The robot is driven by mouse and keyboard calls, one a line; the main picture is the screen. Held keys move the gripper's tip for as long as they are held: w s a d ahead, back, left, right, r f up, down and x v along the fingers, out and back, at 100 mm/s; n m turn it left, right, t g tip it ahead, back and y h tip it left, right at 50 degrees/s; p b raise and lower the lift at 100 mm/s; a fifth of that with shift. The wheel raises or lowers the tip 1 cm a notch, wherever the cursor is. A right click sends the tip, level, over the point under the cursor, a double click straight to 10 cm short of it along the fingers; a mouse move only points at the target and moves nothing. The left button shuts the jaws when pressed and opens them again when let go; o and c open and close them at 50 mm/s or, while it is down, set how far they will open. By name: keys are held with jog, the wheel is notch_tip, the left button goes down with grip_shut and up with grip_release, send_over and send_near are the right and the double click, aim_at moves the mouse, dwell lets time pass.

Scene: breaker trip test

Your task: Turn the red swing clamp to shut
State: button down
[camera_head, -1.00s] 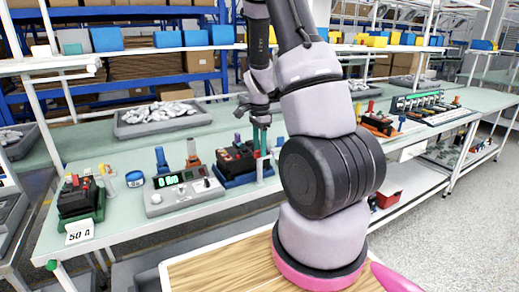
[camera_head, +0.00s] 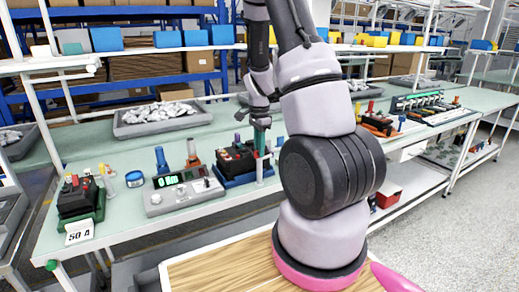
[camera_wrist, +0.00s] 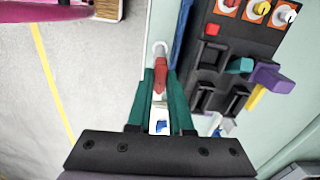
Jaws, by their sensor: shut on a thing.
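The red swing clamp (camera_wrist: 160,76) shows in the wrist view as a red lever beside the left edge of the black breaker unit. A pale hooked end (camera_wrist: 159,48) shows just beyond it. My gripper (camera_wrist: 160,80) has its two teal fingers on either side of the red lever and is shut on it. In the head view my gripper (camera_head: 261,138) points down at the right side of the black breaker unit (camera_head: 236,158) on its blue base. The clamp cannot be made out there behind the fingers.
A purple lever (camera_wrist: 270,78) and a teal switch (camera_wrist: 240,65) stand on the unit near my fingers. A grey meter box (camera_head: 183,192) stands left of the unit on the green bench (camera_head: 125,228). A grey bin of parts (camera_head: 162,118) is behind.

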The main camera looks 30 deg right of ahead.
jog(key=n, duration=0.3)
jog(key=shift+n, duration=0.4)
jog(key=n, duration=0.4)
jog(key=shift+n, duration=0.3)
jog(key=n, duration=0.4)
jog(key=shift+n, duration=2.4)
jog(key=c, duration=0.8)
grip_release()
